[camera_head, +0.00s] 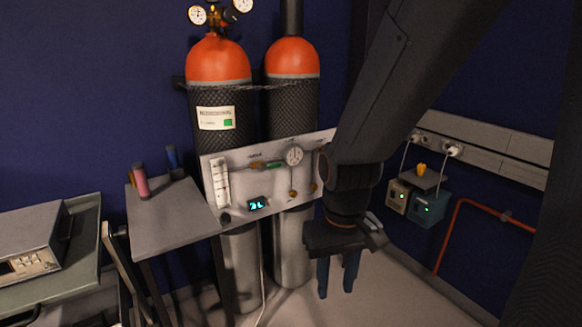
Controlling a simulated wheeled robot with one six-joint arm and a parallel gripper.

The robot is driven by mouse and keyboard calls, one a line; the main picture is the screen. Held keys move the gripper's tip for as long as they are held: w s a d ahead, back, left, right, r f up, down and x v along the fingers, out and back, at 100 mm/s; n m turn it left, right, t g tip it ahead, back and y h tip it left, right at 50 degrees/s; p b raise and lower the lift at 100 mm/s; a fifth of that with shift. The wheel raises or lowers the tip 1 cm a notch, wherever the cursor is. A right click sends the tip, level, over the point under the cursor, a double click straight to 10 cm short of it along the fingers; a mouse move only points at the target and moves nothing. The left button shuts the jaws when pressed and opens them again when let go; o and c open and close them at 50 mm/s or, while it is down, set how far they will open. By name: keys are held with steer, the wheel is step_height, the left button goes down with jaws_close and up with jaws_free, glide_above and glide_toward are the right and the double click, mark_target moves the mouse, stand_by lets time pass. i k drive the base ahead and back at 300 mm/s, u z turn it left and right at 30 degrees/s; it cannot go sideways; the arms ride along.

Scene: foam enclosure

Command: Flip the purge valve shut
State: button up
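A pale valve panel (238,199) is mounted in front of two gas cylinders in the head view. It carries a round gauge (294,155), a green part (274,165) on a pipe run, a flow tube (221,183) and small brass fittings (293,194). I cannot tell which fitting is the purge valve; my arm covers the panel's right end. My gripper (337,284) hangs fingers down, right of and below the panel, apart from it. Its two fingers are spread with a gap between them, and nothing is held.
Two orange-topped cylinders (218,63) stand behind the panel, held by a chain. A grey side table (170,207) with bottles is at left, near a bench instrument (32,247). Wall boxes (430,207) and a red pipe (446,237) are at right. Floor below my gripper looks clear.

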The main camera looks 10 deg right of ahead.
mark_target(261, 169)
steer(key=i, duration=0.35)
steer(key=u, duration=0.15)
steer(key=k, duration=0.6)
steer(key=z, duration=0.7)
steer(key=i, duration=1.65)
steer(key=u, duration=0.6)
